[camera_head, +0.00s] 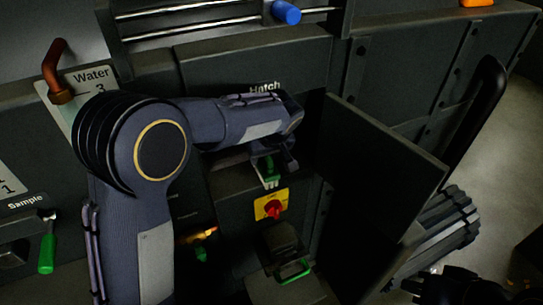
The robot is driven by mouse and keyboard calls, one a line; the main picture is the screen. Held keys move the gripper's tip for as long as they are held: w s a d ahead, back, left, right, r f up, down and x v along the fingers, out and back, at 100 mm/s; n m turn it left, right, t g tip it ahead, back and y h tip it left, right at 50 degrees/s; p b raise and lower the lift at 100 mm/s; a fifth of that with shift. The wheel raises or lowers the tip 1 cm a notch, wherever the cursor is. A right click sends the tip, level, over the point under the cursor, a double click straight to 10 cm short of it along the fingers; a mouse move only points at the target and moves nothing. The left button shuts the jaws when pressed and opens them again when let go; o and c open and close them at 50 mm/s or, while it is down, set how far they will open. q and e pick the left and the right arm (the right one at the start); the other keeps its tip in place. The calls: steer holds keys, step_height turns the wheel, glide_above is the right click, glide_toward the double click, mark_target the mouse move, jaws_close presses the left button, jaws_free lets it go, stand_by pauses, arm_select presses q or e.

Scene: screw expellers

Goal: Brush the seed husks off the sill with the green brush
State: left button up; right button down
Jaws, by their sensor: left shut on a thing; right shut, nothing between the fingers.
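The green brush (264,163) is in my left gripper (280,158), just under the Hatch label. Its green part is partly hidden by the fingers, and its pale bristles point down. My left gripper is shut on it, in front of the hatch opening. My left arm covers much of the opening, so I cannot make out the sill's full edge or any seed husks. My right gripper (412,287) is at the bottom right, dark, shut and empty, well away from the brush.
The hatch door (385,165) stands open to the right of the brush. Below are a red knob on a yellow plate (271,206) and a green-handled drawer or box (292,271). A copper pipe (55,72) and green-handled sample valve (46,252) are at left.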

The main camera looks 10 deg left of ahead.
arm_select(q)
steer(key=shift+s+a, duration=0.35)
steer(key=shift+a, duration=0.1)
steer(key=shift+s+a+f+b, duration=0.15)
steer(key=shift+s+a+b, duration=0.4)
steer(key=shift+a+b, duration=0.2)
steer(key=shift+s+a, duration=0.5)
steer(key=shift+a, duration=0.2)
steer(key=shift+f, duration=0.1)
